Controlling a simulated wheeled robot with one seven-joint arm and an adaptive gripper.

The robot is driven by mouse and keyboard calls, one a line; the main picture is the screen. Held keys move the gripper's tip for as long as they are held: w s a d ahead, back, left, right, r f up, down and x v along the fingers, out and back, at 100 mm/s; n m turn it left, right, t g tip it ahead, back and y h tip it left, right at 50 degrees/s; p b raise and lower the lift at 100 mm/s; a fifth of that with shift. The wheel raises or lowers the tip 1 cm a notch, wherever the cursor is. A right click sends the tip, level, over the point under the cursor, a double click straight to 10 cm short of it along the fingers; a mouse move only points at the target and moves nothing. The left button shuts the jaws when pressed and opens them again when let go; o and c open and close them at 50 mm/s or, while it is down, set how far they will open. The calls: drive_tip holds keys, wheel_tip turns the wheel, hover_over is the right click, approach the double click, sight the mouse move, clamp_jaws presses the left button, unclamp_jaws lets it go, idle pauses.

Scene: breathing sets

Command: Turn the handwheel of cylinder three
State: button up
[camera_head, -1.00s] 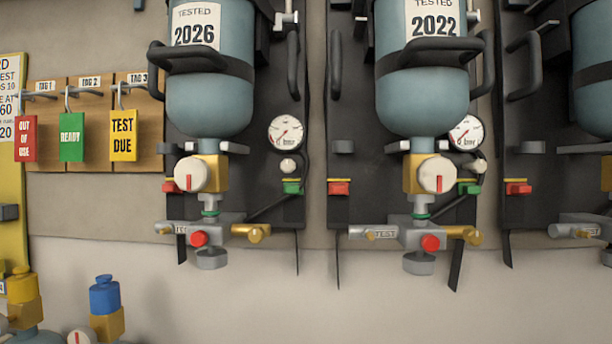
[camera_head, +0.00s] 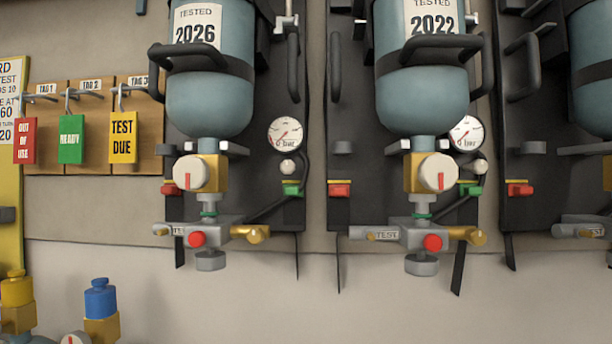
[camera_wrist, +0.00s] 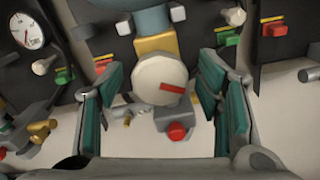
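In the wrist view a white round handwheel (camera_wrist: 158,80) with a red bar mark sits in front of a yellow valve block (camera_wrist: 156,44). My gripper (camera_wrist: 160,82) is open, with its green-padded fingers on either side of this wheel and narrow gaps at its edges. No number on this cylinder is readable. In the head view the third cylinder (camera_head: 592,95) is cut off at the right edge and its handwheel is out of frame. My gripper does not show there.
Below the near wheel is a red knob (camera_wrist: 176,131). A pressure gauge (camera_wrist: 27,31) is at its upper left. The head view shows cylinders tested 2026 (camera_head: 209,100) and 2022 (camera_head: 422,100), and hanging tags (camera_head: 71,139) at left.

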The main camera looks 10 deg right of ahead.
drive_tip(key=c, duration=1)
